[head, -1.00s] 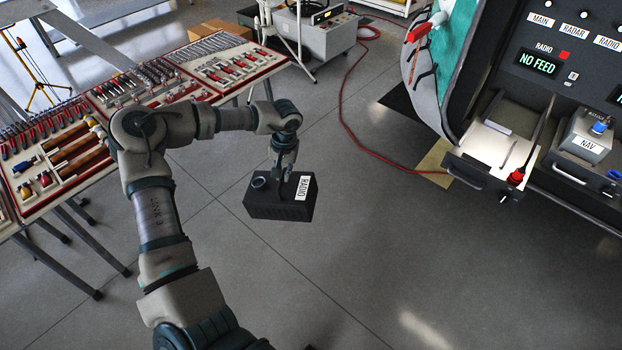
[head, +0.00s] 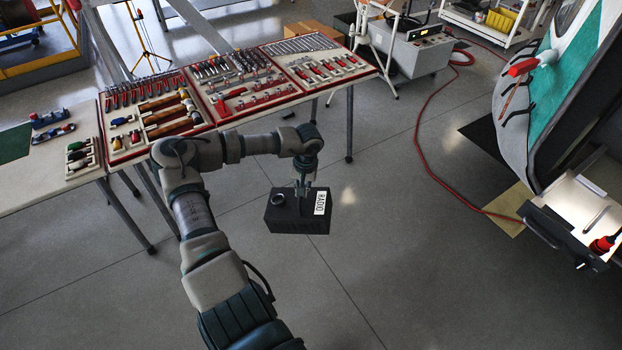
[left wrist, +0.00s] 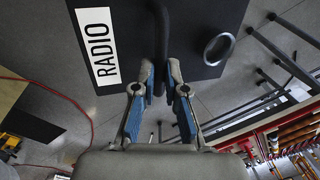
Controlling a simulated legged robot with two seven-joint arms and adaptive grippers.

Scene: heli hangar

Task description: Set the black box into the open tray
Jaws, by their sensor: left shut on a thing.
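The black box (head: 292,217) with a white RADIO label hangs above the floor in the middle of the head view. My left gripper (head: 303,190) is shut on the handle on its top. In the left wrist view the box (left wrist: 190,60) fills the upper middle, and the fingers (left wrist: 158,92) close on the dark handle, with a round ring beside it. The open tray (head: 583,207) juts from the dark console at the right edge of the head view, partly cut off, with a red-and-black connector (head: 603,244) at its near side. My right gripper is not in view.
A long table with tool trays (head: 230,87) stands at the left and back. A red cable (head: 425,150) runs over the floor toward the console. A grey equipment case (head: 418,50) stands at the back.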

